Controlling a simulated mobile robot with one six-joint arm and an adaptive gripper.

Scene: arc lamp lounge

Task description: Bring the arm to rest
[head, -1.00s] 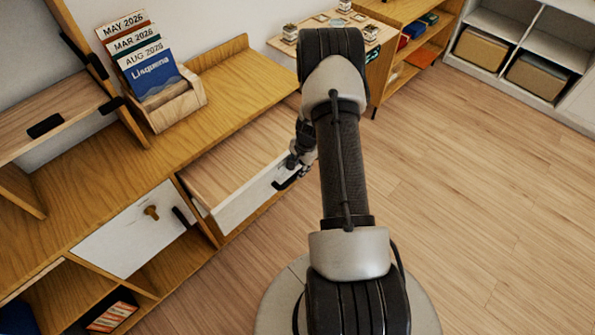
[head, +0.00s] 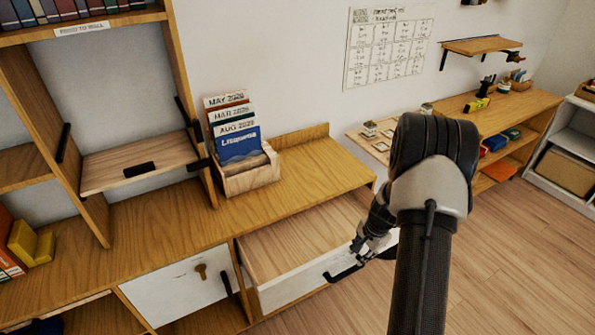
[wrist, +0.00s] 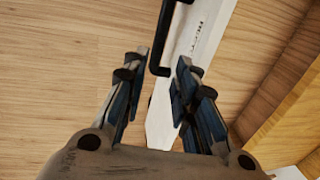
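My gripper (head: 372,243) hangs just beside the black handle (head: 345,273) of the pulled-out drawer (head: 300,282). In the wrist view my gripper (wrist: 158,68) has its two blue-grey fingers spread apart, with nothing held between them. The handle (wrist: 158,45) shows beyond the fingertips, in front of the white drawer front (wrist: 200,40). I cannot tell the exact gap between fingers and handle. My arm (head: 425,250) reaches forward from the bottom of the head view and hides part of the drawer's right side.
A wooden desk (head: 310,170) carries a calendar card holder (head: 245,180). A closed white door (head: 180,290) with a key-like knob is left of the drawer. A low shelf (head: 530,105) and a grey cubby unit (head: 575,140) stand right. The wooden floor (head: 510,250) is clear on the right.

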